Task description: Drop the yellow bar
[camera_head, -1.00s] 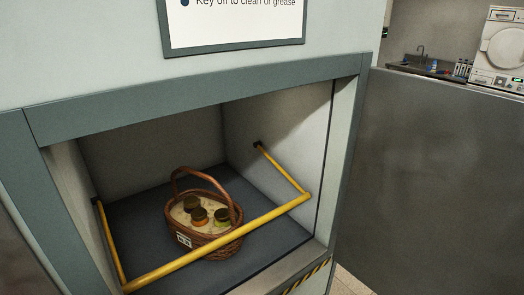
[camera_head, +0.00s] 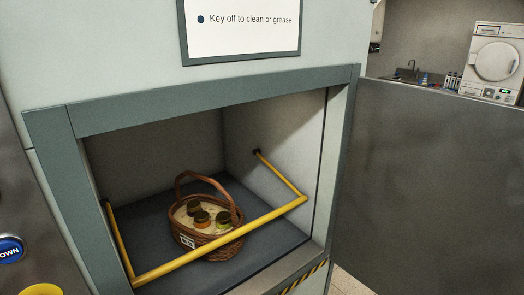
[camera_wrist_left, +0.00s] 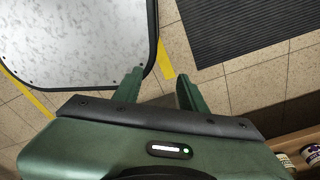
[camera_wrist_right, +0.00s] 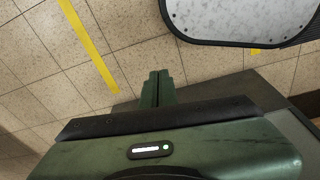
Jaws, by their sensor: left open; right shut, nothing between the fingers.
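The yellow bar (camera_head: 221,243) is a U-shaped rail across the front of an open compartment. Its two side arms run back to pivots on the compartment's side walls, and its front rail slants up to the right. Behind it a brown wicker basket (camera_head: 222,251) with an arched handle stands on the dark compartment floor, holding several dark-lidded jars (camera_head: 201,218). Neither gripper shows in the head view. My left gripper (camera_wrist_left: 158,76) is open and empty above the floor in the left wrist view. My right gripper (camera_wrist_right: 158,76) is shut and empty in the right wrist view.
A grey metal door (camera_head: 430,190) stands open at the right of the compartment. A blue button (camera_head: 10,249) and a yellow one (camera_head: 40,290) are at the left. A sign (camera_head: 243,28) hangs above. The wrist views show tiled floor with yellow lines and a dark mat (camera_wrist_left: 240,25).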

